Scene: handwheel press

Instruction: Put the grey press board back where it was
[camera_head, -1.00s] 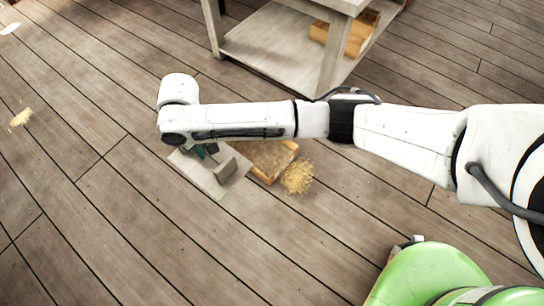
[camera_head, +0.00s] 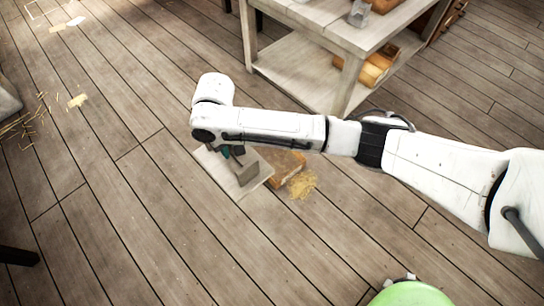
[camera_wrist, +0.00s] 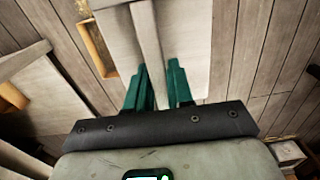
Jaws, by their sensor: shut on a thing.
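The grey press board (camera_head: 252,184) is a flat light-grey plate with an upright bar-like grip on top. In the head view it is below the end of my arm, over the wooden floor. My gripper (camera_head: 230,152) has green fingers and is shut on the bar. In the wrist view my gripper (camera_wrist: 158,66) has the bar (camera_wrist: 149,38) between its fingers, and the plate (camera_wrist: 195,40) spreads out beyond them. The height of the board above the floor is hard to tell.
A wooden crate (camera_head: 291,168) sits right beside the board, partly covered by it, with a yellow sawdust heap (camera_head: 303,185) next to it. A pale wooden table (camera_head: 330,38) with a lower shelf stands behind. The floor in front and to the left is mostly clear.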

